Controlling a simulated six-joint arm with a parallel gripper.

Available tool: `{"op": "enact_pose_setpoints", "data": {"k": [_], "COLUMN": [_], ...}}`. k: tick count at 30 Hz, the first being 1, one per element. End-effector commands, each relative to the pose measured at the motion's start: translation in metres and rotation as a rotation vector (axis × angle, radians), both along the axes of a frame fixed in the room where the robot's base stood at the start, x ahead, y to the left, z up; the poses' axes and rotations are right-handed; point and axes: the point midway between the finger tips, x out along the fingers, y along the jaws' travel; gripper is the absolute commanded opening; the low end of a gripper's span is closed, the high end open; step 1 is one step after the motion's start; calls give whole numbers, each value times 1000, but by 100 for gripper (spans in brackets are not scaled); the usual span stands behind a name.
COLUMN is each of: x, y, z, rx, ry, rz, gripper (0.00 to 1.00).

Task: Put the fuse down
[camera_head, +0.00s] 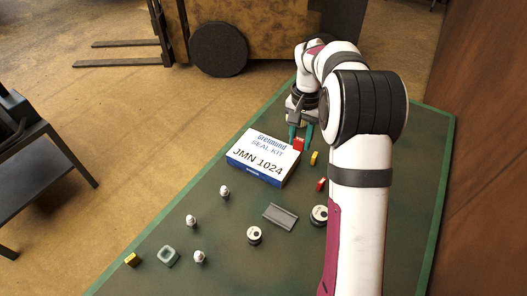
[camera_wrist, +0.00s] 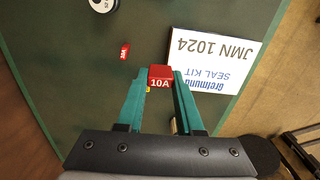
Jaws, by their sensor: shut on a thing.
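My gripper (camera_head: 300,146) is shut on a red fuse (camera_wrist: 160,77) marked 10A, held between the green fingertips. The held fuse also shows in the head view (camera_head: 298,143), beside the far right corner of the seal kit box (camera_head: 262,159). Its height above the table cannot be told for certain. A second red fuse (camera_head: 321,184) lies on the green table, and it also shows in the wrist view (camera_wrist: 124,51). A yellow fuse (camera_head: 314,158) lies close to my gripper; in the wrist view it is mostly hidden behind the held fuse.
A grey rail-like piece (camera_head: 281,216), round gauge-like parts (camera_head: 254,235), small white plugs (camera_head: 191,220), a grey square part (camera_head: 168,256) and a yellow block (camera_head: 132,259) stand on the table (camera_head: 220,262). Bare surface lies between them. My arm covers the right side.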

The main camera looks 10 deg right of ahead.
Motion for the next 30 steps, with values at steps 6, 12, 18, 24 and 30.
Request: {"op": "enact_pose_setpoints", "data": {"k": [6, 12, 18, 24, 30], "x": [12, 48, 63, 64, 64], "y": [3, 55, 78, 79, 79], "z": [-14, -52, -72, -107, -109], "rx": [1, 1, 1, 1, 1], "ry": [1, 1, 1, 1, -1], "rz": [-50, -48, -51, -52, -51], "gripper": [0, 0, 0, 0, 0]}}
